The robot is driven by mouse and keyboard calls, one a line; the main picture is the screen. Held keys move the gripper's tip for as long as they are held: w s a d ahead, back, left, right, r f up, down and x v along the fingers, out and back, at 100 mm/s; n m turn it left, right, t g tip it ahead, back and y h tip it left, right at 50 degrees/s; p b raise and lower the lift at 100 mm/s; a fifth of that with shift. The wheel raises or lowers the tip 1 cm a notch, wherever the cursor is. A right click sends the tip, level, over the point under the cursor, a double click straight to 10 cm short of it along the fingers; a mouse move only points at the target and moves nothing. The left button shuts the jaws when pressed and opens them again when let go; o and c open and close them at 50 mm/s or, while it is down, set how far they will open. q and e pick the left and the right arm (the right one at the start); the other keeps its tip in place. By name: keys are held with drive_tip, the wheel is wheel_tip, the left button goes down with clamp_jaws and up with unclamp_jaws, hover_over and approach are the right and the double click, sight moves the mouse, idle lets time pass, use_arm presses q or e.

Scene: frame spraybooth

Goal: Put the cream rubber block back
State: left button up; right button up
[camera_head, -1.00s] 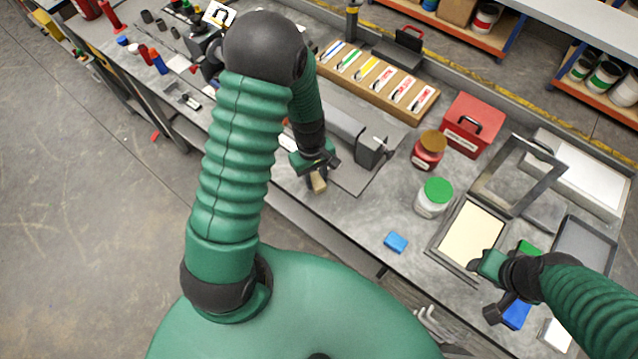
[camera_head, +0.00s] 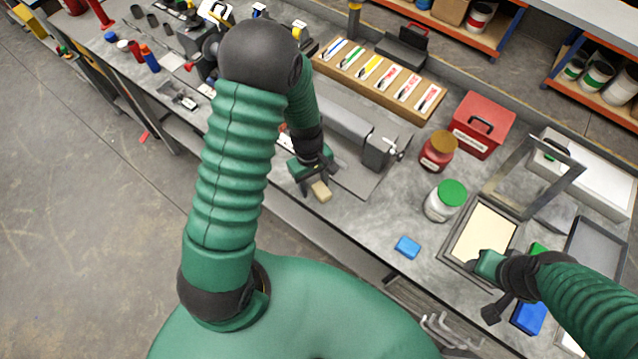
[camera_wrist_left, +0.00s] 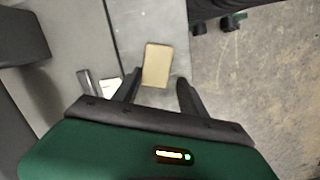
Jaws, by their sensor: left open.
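The cream rubber block (camera_head: 321,191) is a small tan rectangle at the front edge of the grey bench in the head view. My left gripper (camera_head: 317,182) is open just over it. In the left wrist view the block (camera_wrist_left: 157,65) shows just ahead of and between the spread fingers of the left gripper (camera_wrist_left: 160,82), with a gap visible on the right side. Contact on the left side is unclear. My right gripper (camera_head: 478,266) is by the front edge of the framed cream panel (camera_head: 482,232); its fingers are too hidden to read.
A blue block (camera_head: 407,247) lies on the bench to the right, near a green-lidded jar (camera_head: 446,201) and a red-brown jar (camera_head: 438,151). A grey metal fixture (camera_head: 376,153) stands just behind the left gripper. The bench's front edge is close to the block.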

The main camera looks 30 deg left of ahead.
use_arm(q)
drive_tip(key=shift+a, duration=0.45)
drive_tip(key=shift+w+d+f, duration=0.1)
drive_tip(key=shift+w+d, duration=0.15)
drive_tip(key=shift+d, duration=0.4)
drive_tip(key=shift+s+a, duration=0.1)
drive_tip(key=shift+s, duration=0.1)
drive_tip(key=shift+s+f, duration=0.1)
wheel_tip(320, 180, up, 12)
drive_tip(key=w+a, duration=0.1)
drive_tip(key=s+d+r+m+t+y, duration=0.1)
drive_tip(key=s+d+m, duration=0.4)
drive_tip(key=m, duration=0.7)
drive_tip(key=shift+s+d+r+m+t+b, duration=0.15)
drive_tip(key=shift+d+r+m+t+b, duration=0.3)
drive_tip(key=shift+t, duration=0.75)
